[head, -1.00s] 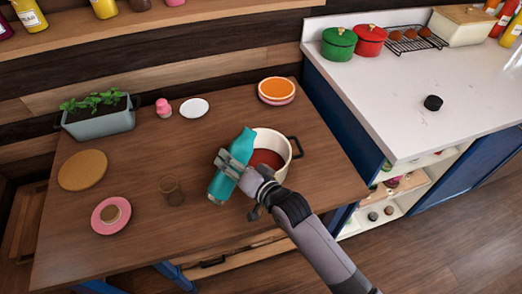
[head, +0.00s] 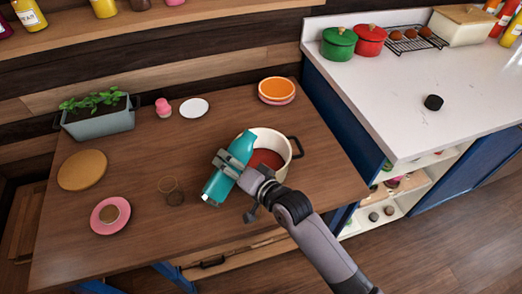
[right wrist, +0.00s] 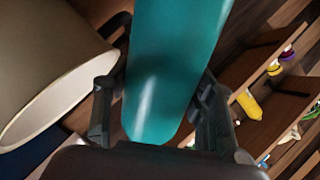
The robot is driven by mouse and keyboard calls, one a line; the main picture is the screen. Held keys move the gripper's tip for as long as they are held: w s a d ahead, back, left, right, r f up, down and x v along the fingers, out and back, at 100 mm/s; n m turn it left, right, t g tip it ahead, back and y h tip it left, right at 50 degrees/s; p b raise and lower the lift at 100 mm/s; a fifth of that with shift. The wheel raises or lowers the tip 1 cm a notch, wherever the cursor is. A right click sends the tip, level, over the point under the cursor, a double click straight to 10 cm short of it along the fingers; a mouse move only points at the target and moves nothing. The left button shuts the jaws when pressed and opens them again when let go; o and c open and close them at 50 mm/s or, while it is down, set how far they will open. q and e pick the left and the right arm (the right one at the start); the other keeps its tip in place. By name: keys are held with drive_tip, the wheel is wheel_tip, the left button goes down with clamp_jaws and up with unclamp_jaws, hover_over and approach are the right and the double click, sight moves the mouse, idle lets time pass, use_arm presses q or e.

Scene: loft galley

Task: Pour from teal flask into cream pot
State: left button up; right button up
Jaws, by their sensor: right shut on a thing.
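The teal flask (head: 220,184) is in my right gripper (head: 226,164), whose fingers are shut around its body. The flask leans, with its narrower end toward the upper right, by the left rim of the cream pot (head: 285,172). In the right wrist view the flask (right wrist: 172,70) fills the middle between the two fingers, and the pale pot (right wrist: 50,75) is at the left. The pot stands on the wooden table with a reddish-brown content inside. I see no stream between flask and pot. The flask's opening cannot be made out. My left gripper is not in view.
A white counter (head: 390,100) is at right.

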drive_tip(key=shift+a+f+m+b, duration=0.1)
drive_tip(key=shift+f+m+b, duration=0.15)
drive_tip(key=shift+m+b, duration=0.15)
drive_tip(key=shift+s+f+m+g+y+b, duration=0.15)
drive_tip(key=shift+m+g+y+b, duration=0.2)
drive_tip(key=shift+m+b, duration=0.2)
idle(0.7)
drive_tip(key=shift+r+p, duration=0.25)
drive_tip(key=shift+p, duration=0.1)
drive_tip(key=shift+w+d+r+m+g+p, duration=0.45)
drive_tip(key=shift+w+r+m+p, duration=0.15)
drive_tip(key=shift+p, duration=0.3)
drive_tip(key=shift+f+m+g+y+p, duration=0.1)
drive_tip(key=shift+m+g+y+p, duration=0.4)
drive_tip(key=shift+m, duration=0.55)
idle(1.3)
drive_tip(key=shift+w+d+f+m+g, duration=0.1)
drive_tip(key=shift+w+d+m+g, duration=0.2)
drive_tip(key=shift+m, duration=0.5)
idle(2.0)
